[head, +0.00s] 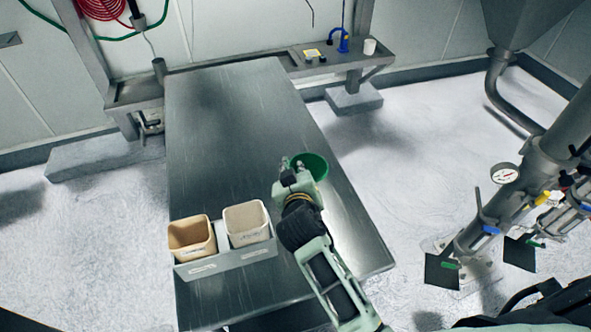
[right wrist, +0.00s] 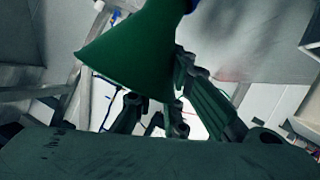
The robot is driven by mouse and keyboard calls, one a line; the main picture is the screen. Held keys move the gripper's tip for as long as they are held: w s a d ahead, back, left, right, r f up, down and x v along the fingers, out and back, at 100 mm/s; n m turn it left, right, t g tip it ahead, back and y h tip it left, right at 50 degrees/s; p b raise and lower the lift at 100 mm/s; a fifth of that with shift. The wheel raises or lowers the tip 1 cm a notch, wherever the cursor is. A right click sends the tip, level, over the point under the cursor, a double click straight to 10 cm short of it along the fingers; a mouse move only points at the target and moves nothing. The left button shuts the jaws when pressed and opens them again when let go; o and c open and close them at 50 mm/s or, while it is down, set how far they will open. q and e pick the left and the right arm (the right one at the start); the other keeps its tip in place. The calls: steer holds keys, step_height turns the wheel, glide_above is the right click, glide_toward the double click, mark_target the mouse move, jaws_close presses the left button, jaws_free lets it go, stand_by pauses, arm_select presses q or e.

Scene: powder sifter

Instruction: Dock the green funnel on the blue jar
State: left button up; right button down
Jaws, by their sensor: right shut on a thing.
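The green funnel (head: 312,166) is over the middle right part of the steel table in the head view, its wide mouth facing up. My right gripper (head: 292,164) is shut on it at its left side. In the right wrist view the funnel (right wrist: 125,48) fills the upper middle, with the fingers (right wrist: 155,108) at its wide rim. A small blue patch (right wrist: 190,5) shows beside its narrow end at the top edge; I cannot tell whether it is the blue jar. No blue jar is clear in the head view. My left gripper is not in view.
A grey holder (head: 225,262) with a tan bin (head: 192,240) and a cream bin (head: 246,222) sits at the near left of the table (head: 225,120). The far table is clear. A back shelf holds a white cup (head: 370,46). Pipes with a gauge (head: 504,173) stand right.

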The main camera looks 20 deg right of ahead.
steer(key=shift+f+b, duration=0.6)
steer(key=shift+f, duration=0.25)
steer(key=c, duration=2)
jaws_free()
steer(key=shift+r, duration=0.1)
steer(key=shift+c, duration=0.2)
steer(key=shift+s+a+r+p, duration=0.15)
steer(key=shift+s+r+p, duration=0.1)
steer(key=shift+s+p, duration=0.25)
steer(key=p+v, duration=0.2)
steer(key=v, duration=0.8)
steer(key=shift+a+f, duration=0.1)
steer(key=shift+f, duration=0.05)
